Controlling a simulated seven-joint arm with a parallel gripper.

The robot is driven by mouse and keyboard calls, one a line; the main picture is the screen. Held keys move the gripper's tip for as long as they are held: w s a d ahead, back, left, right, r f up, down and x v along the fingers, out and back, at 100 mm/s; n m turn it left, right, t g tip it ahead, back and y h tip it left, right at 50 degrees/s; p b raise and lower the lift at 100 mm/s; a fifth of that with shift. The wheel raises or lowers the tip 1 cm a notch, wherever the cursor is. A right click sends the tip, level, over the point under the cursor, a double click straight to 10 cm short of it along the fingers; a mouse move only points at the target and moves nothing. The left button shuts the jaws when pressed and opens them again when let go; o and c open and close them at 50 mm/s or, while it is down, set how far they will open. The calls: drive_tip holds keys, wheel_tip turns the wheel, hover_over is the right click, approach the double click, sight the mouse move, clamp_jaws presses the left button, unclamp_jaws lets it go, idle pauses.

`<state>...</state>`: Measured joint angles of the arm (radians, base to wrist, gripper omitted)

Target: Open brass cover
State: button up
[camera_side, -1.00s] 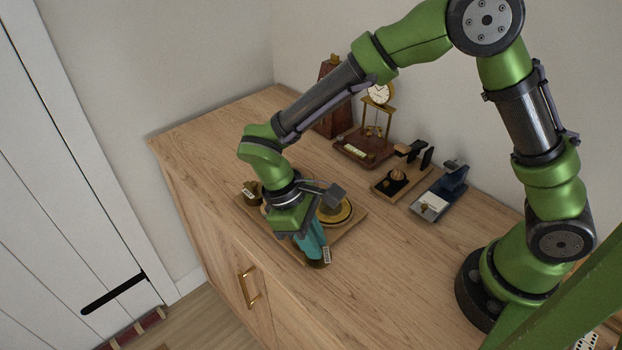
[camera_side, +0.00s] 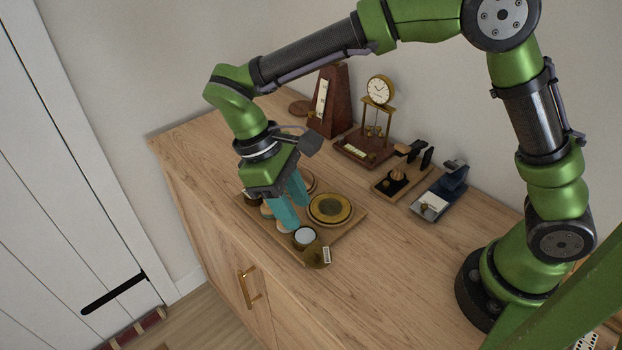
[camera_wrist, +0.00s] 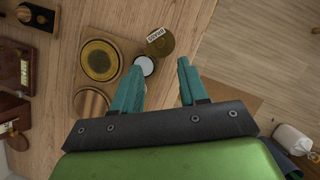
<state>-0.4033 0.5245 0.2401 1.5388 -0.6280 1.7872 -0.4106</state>
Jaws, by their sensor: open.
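A small round brass container with a pale, shiny disc (camera_side: 304,237) inside stands near the front corner of a wooden tray. Its brass cover (camera_side: 317,256), with a white label, is tilted open beside it toward the tray's front edge. In the wrist view, the cover (camera_wrist: 161,44) lies next to the pale disc (camera_wrist: 145,66). My gripper (camera_side: 293,209) has teal fingers and is open and empty. It is above the tray, left of the open container. In the wrist view, the fingertips (camera_wrist: 161,67) are apart, with nothing held between them.
A large round brass-and-wood piece (camera_side: 330,209) sits on the tray (camera_side: 345,229). Other small round containers are partly hidden below my gripper. A clock (camera_side: 380,91), a metronome (camera_side: 328,100) and two small stands line the back. The cabinet's front edge is close to the tray.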

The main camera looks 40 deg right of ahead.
drive_tip(key=v, duration=0.8)
drive_tip(key=s+d+r+m+t+y, duration=0.1)
drive_tip(key=s+d+m+t, duration=0.4)
drive_tip(key=d, duration=0.5)
drive_tip(key=s+d+r+m+t+y, duration=0.2)
drive_tip(key=s+d+t, duration=0.4)
drive_tip(key=d, duration=0.4)
drive_tip(key=m+y, duration=0.1)
drive_tip(key=m, duration=0.1)
drive_tip(key=shift+m, duration=0.4)
